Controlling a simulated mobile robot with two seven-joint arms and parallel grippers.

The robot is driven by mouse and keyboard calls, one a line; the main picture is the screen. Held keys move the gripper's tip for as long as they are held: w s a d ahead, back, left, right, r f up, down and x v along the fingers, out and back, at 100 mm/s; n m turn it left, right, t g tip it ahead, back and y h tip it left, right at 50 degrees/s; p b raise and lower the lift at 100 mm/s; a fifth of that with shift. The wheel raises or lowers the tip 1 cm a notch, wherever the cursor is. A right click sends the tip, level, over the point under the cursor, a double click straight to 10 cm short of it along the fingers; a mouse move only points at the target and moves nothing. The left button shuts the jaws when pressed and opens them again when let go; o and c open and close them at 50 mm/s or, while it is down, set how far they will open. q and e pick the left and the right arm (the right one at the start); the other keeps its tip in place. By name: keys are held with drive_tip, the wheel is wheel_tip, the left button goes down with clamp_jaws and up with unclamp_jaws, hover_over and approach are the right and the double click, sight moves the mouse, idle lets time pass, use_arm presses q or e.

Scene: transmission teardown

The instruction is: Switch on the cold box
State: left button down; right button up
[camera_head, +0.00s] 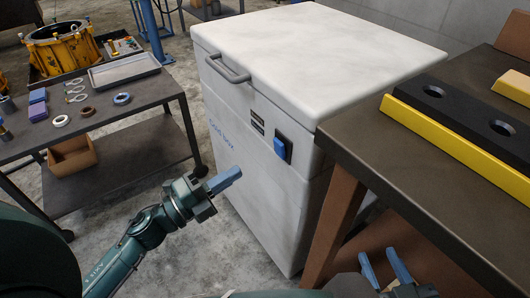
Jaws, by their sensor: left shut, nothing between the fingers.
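The white cold box (315,40) stands in the middle with its lid closed and a grey handle (226,70) at the lid's front edge. Its front carries blue "Cold box" lettering and a blue switch (280,149) on a dark plate near the upper right. Whether the switch is on or off I cannot tell. My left gripper (236,173) is shut and empty, in front of the box, left of and lower than the switch, apart from it. My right gripper (386,262) is at the bottom right, below the dark table's edge, with its blue fingers apart and nothing visible between them.
A dark table (400,165) with a yellow and black block (455,125) stands close to the box's right. A cart (110,110) at left holds a grey tray (123,69), rings and small parts; a cardboard box (72,155) sits on its lower shelf. Bare floor lies before the box.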

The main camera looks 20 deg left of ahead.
sight(276, 144)
use_arm(q)
drive_tip(key=x, duration=0.9)
drive_tip(key=shift+w+d, duration=0.1)
drive_tip(key=shift+w, duration=0.1)
drive_tip(key=shift+r+p, duration=0.3)
drive_tip(key=shift+p, duration=0.3)
drive_tip(key=p, duration=0.3)
drive_tip(key=r+g+y+p, duration=0.1)
drive_tip(key=p, duration=0.2)
drive_tip(key=shift+w+d+r, duration=0.15)
drive_tip(key=shift+w+r, duration=0.05)
drive_tip(key=shift+w, duration=0.05)
drive_tip(key=shift+f, duration=0.45)
drive_tip(key=shift+d, duration=0.1)
use_arm(e)
drive_tip(key=r, duration=0.1)
drive_tip(key=s+d+r+m, duration=0.1)
drive_tip(key=r, duration=0.1)
drive_tip(key=r+m, duration=0.1)
drive_tip(key=shift+s+d+r+g+h, duration=0.25)
drive_tip(key=shift+s+r+g+h, duration=0.1)
drive_tip(key=shift+s+g+h, duration=0.05)
drive_tip(key=shift+r, duration=0.1)
